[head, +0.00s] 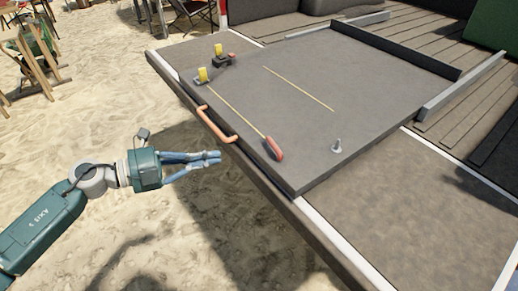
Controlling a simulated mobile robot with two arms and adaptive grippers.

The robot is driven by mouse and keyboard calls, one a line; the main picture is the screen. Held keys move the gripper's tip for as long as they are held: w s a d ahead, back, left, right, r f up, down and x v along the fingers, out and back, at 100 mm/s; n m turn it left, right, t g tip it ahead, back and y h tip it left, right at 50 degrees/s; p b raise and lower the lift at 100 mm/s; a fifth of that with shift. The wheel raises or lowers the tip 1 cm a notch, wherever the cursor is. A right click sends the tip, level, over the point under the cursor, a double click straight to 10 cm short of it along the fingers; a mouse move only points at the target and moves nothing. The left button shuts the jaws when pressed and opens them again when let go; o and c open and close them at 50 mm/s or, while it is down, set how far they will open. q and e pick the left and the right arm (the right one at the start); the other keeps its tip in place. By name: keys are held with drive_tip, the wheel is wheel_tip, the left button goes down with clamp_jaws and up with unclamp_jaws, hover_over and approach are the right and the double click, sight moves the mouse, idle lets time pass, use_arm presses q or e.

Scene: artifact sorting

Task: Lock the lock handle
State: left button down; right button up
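A lever with a red grip (273,148) and a thin yellow shaft lies flat on a grey panel (320,80). I cannot tell for certain whether this is the lock handle. An orange U-shaped handle (217,125) is fixed at the panel's near left edge. My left gripper (219,157) is left of the panel over the sand, apart from both handles. Its fingertips look close together and point right, and nothing shows between them. The viewing angle hides how wide they are open. My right gripper is not in view.
Two small yellow-tagged fittings (203,75) sit at the panel's far left corner. A short metal pin (337,146) stands near its right edge. Dark rails (395,48) border the far side. Open sand lies left; wooden furniture (35,50) stands at upper left.

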sight(259, 155)
use_arm(q)
drive_tip(key=p+x, duration=0.3)
drive_tip(key=x, duration=0.9)
drive_tip(key=shift+w+d+r+p, duration=0.1)
drive_tip(key=shift+d+p, duration=0.15)
drive_tip(key=shift+p, duration=0.05)
drive_tip(key=shift+x, duration=0.8)
drive_tip(key=shift+a, duration=0.15)
